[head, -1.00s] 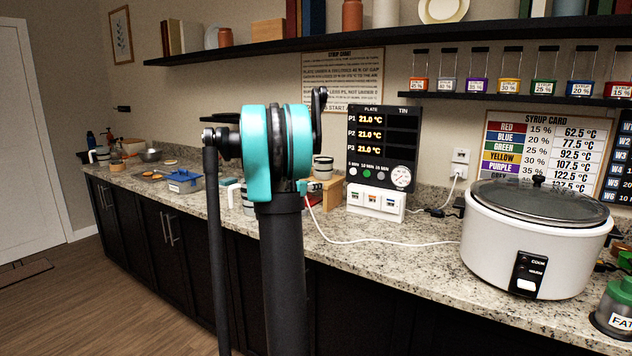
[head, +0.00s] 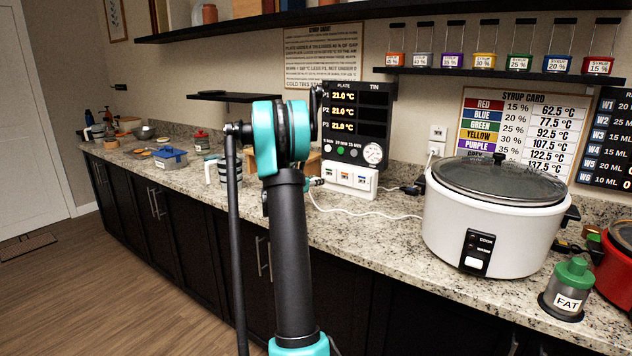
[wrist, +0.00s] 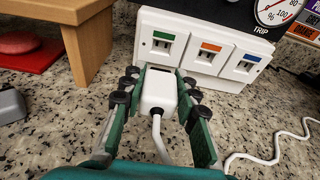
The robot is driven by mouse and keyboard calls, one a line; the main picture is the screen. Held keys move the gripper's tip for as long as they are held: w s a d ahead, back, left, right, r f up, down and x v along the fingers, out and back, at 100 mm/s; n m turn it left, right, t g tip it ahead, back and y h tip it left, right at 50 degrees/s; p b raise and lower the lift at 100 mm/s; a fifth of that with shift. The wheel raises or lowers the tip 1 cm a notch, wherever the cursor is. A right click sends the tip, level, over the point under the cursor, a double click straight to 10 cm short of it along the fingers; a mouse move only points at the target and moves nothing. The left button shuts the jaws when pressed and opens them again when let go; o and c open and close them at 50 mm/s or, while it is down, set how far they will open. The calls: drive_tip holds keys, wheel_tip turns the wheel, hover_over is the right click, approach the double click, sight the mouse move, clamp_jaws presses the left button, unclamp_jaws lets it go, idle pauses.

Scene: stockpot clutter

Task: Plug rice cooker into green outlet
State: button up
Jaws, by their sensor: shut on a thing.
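The white plug (wrist: 158,92) is between the fingers of my gripper (wrist: 156,98), which is shut on it, in the wrist view. Its white cord hangs from its near end. The outlet block (wrist: 196,68) has sockets with green, orange and blue labels. The green outlet (wrist: 164,44) is straight ahead of the plug; the plug's front is close to the block's lower edge, and I cannot tell if they touch. Its prongs are hidden. In the head view, the white rice cooker (head: 492,222) stands on the counter, and the outlet block (head: 350,178) is below the display panel.
A wooden stand (wrist: 85,30) is close on the left in the wrist view. The loose cord (wrist: 275,150) lies on the counter at right. The display panel (head: 357,125) rises above the block. A green-topped FAT container (head: 568,290) stands right of the cooker.

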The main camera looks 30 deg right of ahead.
drive_tip(key=shift+d, duration=0.1)
drive_tip(key=shift+r+x, duration=0.15)
drive_tip(key=shift+x, duration=0.75)
drive_tip(key=shift+r+x, duration=0.2)
drive_tip(key=shift+x, duration=0.7)
drive_tip(key=shift+r+x, duration=0.15)
drive_tip(key=shift+x, duration=0.75)
drive_tip(key=shift+w+d, duration=0.3)
drive_tip(key=shift+d, duration=0.3)
drive_tip(key=shift+s+a, duration=0.15)
drive_tip(key=shift+a, duration=0.2)
idle(4.2)
